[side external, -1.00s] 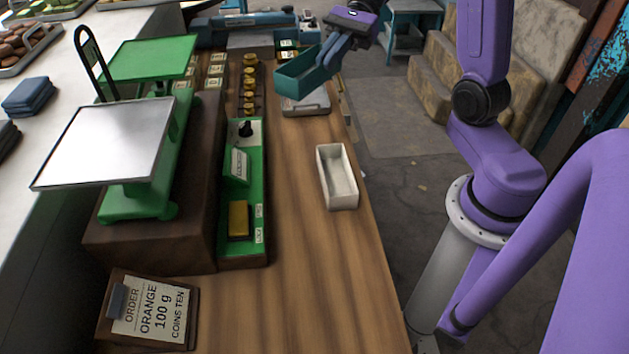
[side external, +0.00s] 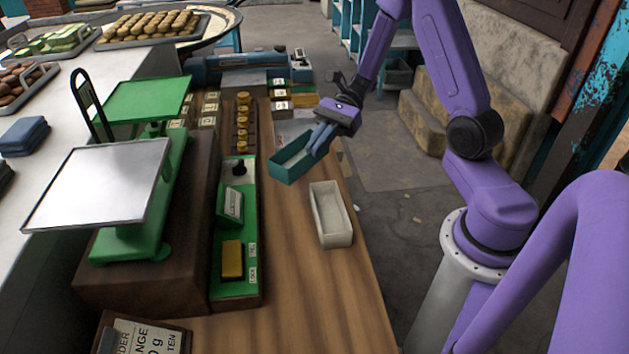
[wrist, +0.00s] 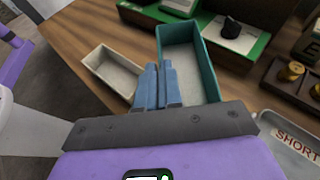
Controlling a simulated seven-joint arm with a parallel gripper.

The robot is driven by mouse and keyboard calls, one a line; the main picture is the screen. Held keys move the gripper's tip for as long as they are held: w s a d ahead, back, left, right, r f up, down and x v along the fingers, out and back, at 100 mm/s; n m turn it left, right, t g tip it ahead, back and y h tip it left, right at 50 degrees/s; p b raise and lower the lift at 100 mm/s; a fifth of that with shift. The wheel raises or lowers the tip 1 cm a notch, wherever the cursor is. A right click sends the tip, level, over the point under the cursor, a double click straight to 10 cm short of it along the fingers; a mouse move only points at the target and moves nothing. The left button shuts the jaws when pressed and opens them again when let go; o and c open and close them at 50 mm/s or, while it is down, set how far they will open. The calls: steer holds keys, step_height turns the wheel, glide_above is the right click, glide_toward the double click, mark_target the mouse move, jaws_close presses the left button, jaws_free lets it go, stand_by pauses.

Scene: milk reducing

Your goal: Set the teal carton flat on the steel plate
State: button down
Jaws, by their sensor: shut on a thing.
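The teal carton (side external: 284,171) is an open-topped box held above the wooden counter, right of the green weight rack. My gripper (side external: 318,143) is shut on its near-arm wall with two blue fingers. In the wrist view the teal carton (wrist: 207,62) appears roughly level, its inside greyish; I cannot tell whether it holds anything. The fingers (wrist: 160,75) lie close together over its wall. The steel plate (side external: 103,187) is the bare, shiny square pan on the near side of the green scale, far left of the carton.
A cream open carton (side external: 331,213) stands on the counter (side external: 290,300), nearer the camera; it also shows in the wrist view (wrist: 108,68). The scale's green far pan (side external: 134,99) and a black upright hoop (side external: 90,108) rise at left. A grey tray marked SHORT (wrist: 290,135) lies behind.

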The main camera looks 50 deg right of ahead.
mark_target(323, 156)
steer(key=shift+f, duration=2.65)
steer(key=c, duration=1.3)
jaws_free()
steer(key=shift+f, duration=0.1)
